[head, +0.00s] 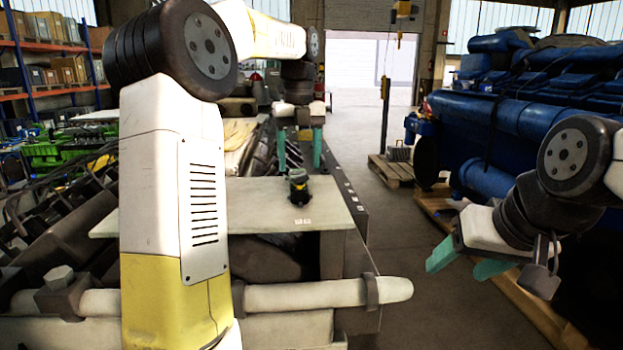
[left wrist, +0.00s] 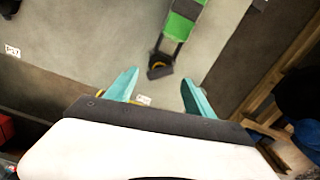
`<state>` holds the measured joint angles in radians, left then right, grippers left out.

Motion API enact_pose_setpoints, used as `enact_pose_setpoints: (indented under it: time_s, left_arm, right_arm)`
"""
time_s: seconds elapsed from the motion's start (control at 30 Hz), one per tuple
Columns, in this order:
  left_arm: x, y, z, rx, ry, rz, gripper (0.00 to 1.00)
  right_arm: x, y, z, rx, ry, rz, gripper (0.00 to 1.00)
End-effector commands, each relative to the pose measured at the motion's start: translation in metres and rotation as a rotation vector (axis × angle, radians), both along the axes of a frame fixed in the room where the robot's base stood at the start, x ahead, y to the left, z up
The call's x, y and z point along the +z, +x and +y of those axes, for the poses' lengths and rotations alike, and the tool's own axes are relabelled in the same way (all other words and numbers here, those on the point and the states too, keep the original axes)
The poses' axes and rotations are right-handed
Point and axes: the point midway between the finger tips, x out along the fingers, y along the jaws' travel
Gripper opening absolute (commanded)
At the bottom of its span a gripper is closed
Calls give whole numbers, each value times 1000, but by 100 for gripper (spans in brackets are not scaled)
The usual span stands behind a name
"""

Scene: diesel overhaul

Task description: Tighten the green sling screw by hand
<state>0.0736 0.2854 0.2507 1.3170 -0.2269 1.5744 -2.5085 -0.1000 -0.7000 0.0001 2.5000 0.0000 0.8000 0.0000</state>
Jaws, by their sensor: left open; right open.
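My right gripper (head: 463,268) is open and empty, away to the right.
A large blue engine (head: 520,110) fills the right side on wooden pallets (head: 545,305). My left arm hides part of the plate's left side.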

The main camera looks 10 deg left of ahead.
Motion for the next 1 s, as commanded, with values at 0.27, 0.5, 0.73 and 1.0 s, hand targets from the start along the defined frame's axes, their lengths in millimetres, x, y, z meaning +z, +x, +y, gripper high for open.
enact_pose_setpoints:
  time_s: [0.27, 0.5, 0.73, 1.0]
  left_arm:
    - [0, 0, 0, 456, 0, -1, 62]
    - [0, 0, 0, 852, 1, 0, 62]
    - [0, 0, 0, 1231, 0, 0, 62]
    - [0, 0, 0, 1670, 0, 0, 62]
  right_arm:
    - [0, 0, 0, 0, 0, 0, 62]
    - [0, 0, 0, 0, 0, 0, 62]
    - [0, 0, 0, 0, 0, 0, 62]
    - [0, 0, 0, 0, 0, 0, 62]
